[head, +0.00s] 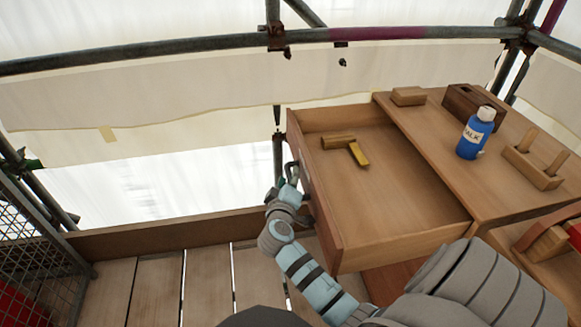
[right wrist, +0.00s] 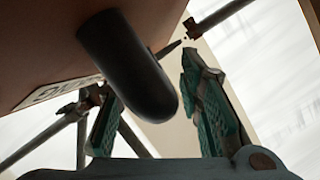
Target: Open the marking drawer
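The marking drawer (head: 400,190) is pulled well out of the wooden cabinet, and its inside shows. A small square-like tool (head: 345,145) with a wooden part and a yellow part lies in it. My right gripper (head: 289,176) is at the drawer's front, by the handle. In the right wrist view, the dark rounded handle (right wrist: 130,70) reaches down between the spread fingers of my right gripper (right wrist: 155,105). A clear gap shows between the handle and the right-hand finger. A partly hidden label plate (right wrist: 65,88) is on the drawer front. My left gripper is out of view.
On the cabinet top (head: 430,115) stand a blue chalk bottle (head: 476,135), a dark wooden block (head: 470,103), a small block (head: 408,96) and a pegged wooden holder (head: 538,165). Scaffold tubes (head: 180,54) run behind. A mesh panel (head: 40,235) stands at left; planks (head: 155,285) lie below.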

